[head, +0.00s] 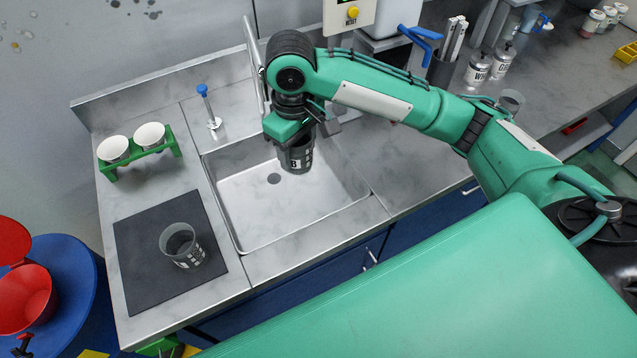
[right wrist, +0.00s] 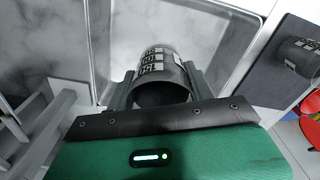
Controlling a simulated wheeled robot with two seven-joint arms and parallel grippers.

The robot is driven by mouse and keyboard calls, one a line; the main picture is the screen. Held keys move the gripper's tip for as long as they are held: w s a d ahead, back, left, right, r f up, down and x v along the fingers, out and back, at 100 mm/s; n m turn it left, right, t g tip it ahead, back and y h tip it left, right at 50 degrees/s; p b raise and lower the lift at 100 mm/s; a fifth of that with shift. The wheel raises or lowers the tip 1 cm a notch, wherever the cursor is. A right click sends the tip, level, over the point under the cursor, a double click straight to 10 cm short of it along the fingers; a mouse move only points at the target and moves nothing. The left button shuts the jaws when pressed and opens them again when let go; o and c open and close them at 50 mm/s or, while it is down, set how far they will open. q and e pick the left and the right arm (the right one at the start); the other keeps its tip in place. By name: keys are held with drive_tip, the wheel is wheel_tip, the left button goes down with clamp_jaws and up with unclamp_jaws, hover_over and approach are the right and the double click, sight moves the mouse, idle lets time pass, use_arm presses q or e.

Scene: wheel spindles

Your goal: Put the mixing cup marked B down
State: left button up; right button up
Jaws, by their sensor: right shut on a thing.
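The mixing cup marked B (head: 297,155) is a dark grey cup with a white letter B, held over the sink. My right gripper (head: 303,142) is shut on it. In the right wrist view, the cup (right wrist: 160,92) sits between the two fingers of the gripper (right wrist: 157,88), with white label marks on its side. The steel sink (head: 246,200) lies below it; I cannot tell the exact height of the cup above the sink floor. My left gripper does not show.
Another dark cup (head: 181,246) stands on a dark mat (head: 140,240) left of the sink. A blue-topped tap (head: 209,108) stands at the sink's back left. Bare counter (head: 400,175) lies right of the sink.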

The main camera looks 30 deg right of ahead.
drive_tip(key=shift+d+f, duration=0.6)
drive_tip(key=shift+f, duration=0.3)
drive_tip(key=shift+a+f, duration=0.1)
drive_tip(key=shift+f, duration=9.15)
drive_tip(key=shift+f, duration=0.15)
drive_tip(key=o, duration=1)
wheel_tip(320, 180, up, 12)
drive_tip(key=shift+r, duration=0.2)
